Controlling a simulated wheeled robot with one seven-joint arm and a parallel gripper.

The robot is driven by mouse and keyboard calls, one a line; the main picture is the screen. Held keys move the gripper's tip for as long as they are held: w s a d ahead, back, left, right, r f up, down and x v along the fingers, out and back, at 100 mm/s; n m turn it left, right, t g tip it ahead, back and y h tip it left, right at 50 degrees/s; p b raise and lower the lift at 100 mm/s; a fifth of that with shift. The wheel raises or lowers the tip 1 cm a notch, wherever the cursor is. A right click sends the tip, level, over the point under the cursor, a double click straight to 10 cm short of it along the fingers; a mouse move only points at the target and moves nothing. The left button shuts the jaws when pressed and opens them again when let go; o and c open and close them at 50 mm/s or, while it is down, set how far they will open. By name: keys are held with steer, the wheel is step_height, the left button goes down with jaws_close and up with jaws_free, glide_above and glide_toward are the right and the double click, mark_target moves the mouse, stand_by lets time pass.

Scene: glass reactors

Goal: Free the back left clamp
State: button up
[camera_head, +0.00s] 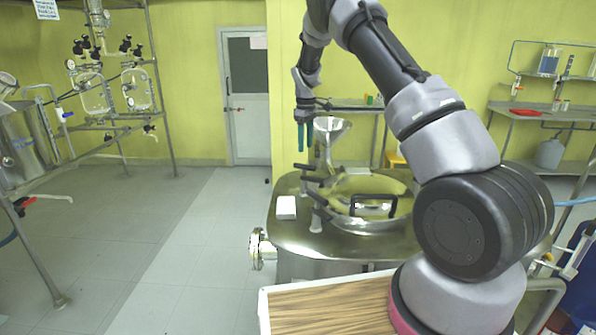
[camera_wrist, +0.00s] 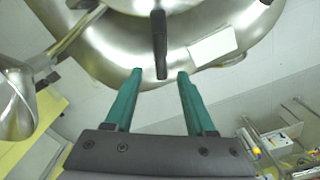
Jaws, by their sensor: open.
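The steel reactor vessel (camera_head: 290,235) has a round lid (camera_head: 350,188) with dark clamp handles along its left side. The rearmost of these, the back left clamp (camera_head: 305,167), sticks out to the left. My gripper (camera_head: 302,137) hangs above and behind it, with teal fingers pointing down. In the wrist view my gripper (camera_wrist: 160,74) is open and empty. A dark clamp handle (camera_wrist: 159,45) points toward the gap between the fingertips, and its near end lies about level with them. No contact shows. I cannot tell the depth between them.
A white block (camera_head: 286,207) lies on the vessel top, left of the clamps. A steel funnel (camera_head: 330,128) rises just right of my gripper. The lid carries a black handle (camera_head: 373,206). A wooden-topped surface (camera_head: 330,306) is in front.

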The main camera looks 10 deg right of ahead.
mark_target(305, 167)
step_height(305, 167, down, 11)
stand_by(0.5)
jaws_close()
stand_by(1.4)
